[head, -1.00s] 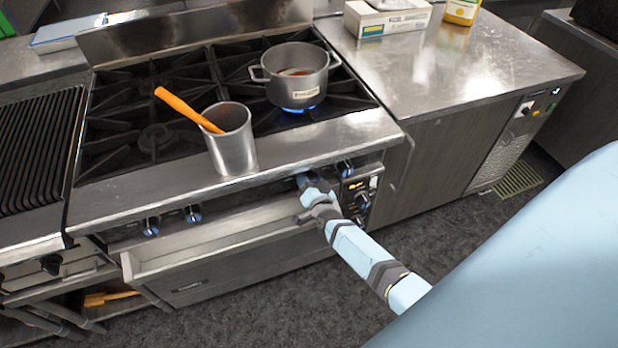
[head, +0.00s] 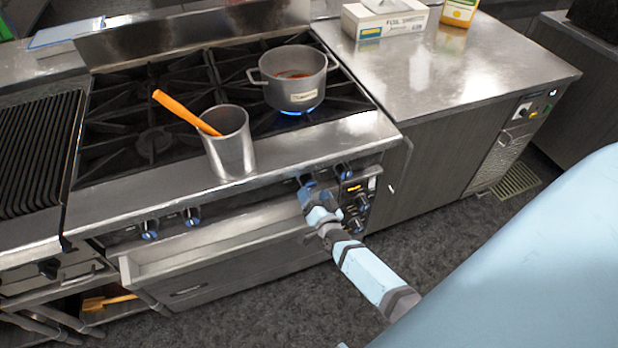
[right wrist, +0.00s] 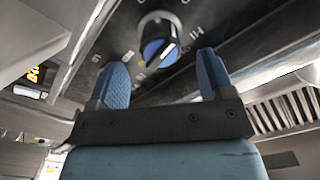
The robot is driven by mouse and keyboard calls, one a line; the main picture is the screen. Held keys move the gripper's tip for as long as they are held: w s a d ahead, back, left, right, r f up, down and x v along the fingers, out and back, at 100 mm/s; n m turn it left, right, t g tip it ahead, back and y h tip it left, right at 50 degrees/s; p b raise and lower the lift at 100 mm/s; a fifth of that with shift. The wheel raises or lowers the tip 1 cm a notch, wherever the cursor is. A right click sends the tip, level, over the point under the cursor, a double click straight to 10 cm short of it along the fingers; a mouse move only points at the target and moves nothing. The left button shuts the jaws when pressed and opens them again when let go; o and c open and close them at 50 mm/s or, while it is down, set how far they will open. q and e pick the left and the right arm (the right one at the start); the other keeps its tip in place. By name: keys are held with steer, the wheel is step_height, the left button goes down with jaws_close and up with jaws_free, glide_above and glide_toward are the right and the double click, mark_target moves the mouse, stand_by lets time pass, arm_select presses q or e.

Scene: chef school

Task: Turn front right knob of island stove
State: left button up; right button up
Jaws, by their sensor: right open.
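The island stove (head: 190,170) has knobs along its front panel. Two dark knobs with blue marks sit at the right of the burner panel: the rightmost knob (head: 343,171) and one to its left (head: 306,181). My right gripper (head: 311,190) is open just in front of and below the left one of these two. In the right wrist view a black and blue knob (right wrist: 158,40) with a pale pointer line lies ahead, between the lines of my open blue fingers (right wrist: 163,78). The fingers look apart from it. My left gripper is not in view.
A pot (head: 296,80) stands over a lit blue flame at the back right. A metal cup (head: 231,145) with an orange utensil stands on the stove's front edge. An open drawer (head: 215,240) juts out below the knobs. A lit control panel (head: 357,200) is to the right.

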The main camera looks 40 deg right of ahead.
steer(key=v, duration=0.8)
steer(key=shift+a, duration=0.1)
steer(key=s+a+r+n+g+y+p, duration=0.3)
steer(key=s+a+r+n, duration=0.1)
steer(key=s+a+n, duration=0.2)
steer(key=s+a+r+n+g+y+p, duration=0.3)
steer(key=s+a+r+n+y, duration=0.1)
steer(key=s+a+r+n, duration=0.1)
steer(key=s+a+n, duration=0.1)
steer(key=s+a, duration=0.1)
steer(key=s, duration=0.1)
steer(key=shift+s+a+n+g, duration=0.2)
steer(key=shift+a+n+g, duration=0.1)
steer(key=shift+a+n, duration=0.1)
